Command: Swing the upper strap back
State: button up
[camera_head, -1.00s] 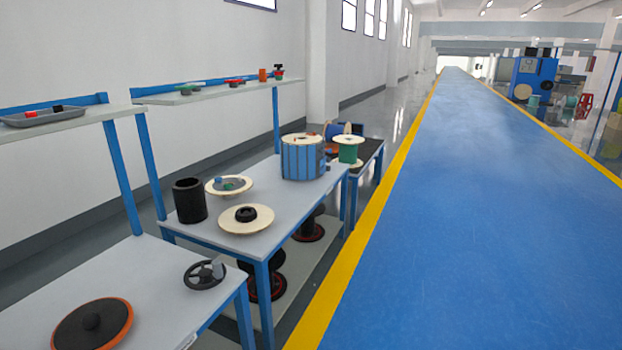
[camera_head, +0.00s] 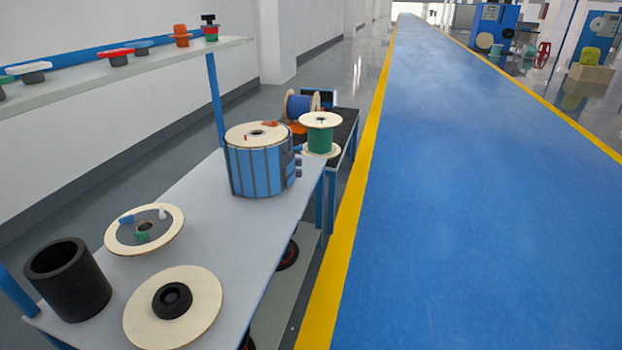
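No part that I can surely call the upper strap shows in the head view. A large drum (camera_head: 259,168) with blue vertical slats and a pale wooden top stands upright on the grey table; dark lines run between its slats, and small dark blue pieces stick out at its right side. A small orange-red piece lies on the drum's top near its back edge. My gripper and arm are not in view.
The grey table (camera_head: 205,215) also holds a black cylinder (camera_head: 68,281) and two pale discs (camera_head: 145,229). Beyond it, a green spool (camera_head: 320,135) stands on a dark table. A shelf (camera_head: 130,72) runs along the left. The blue floor lane (camera_head: 460,200) is clear.

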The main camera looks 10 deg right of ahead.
aim_at(297, 161)
jog(key=i+l+u, duration=0.1)
jog(key=i, duration=0.65)
jog(key=i+l+u, duration=0.15)
jog(key=i+l, duration=0.8)
jog(key=i+l+u, duration=0.1)
jog(key=i+l, duration=0.85)
jog(key=l, duration=0.1)
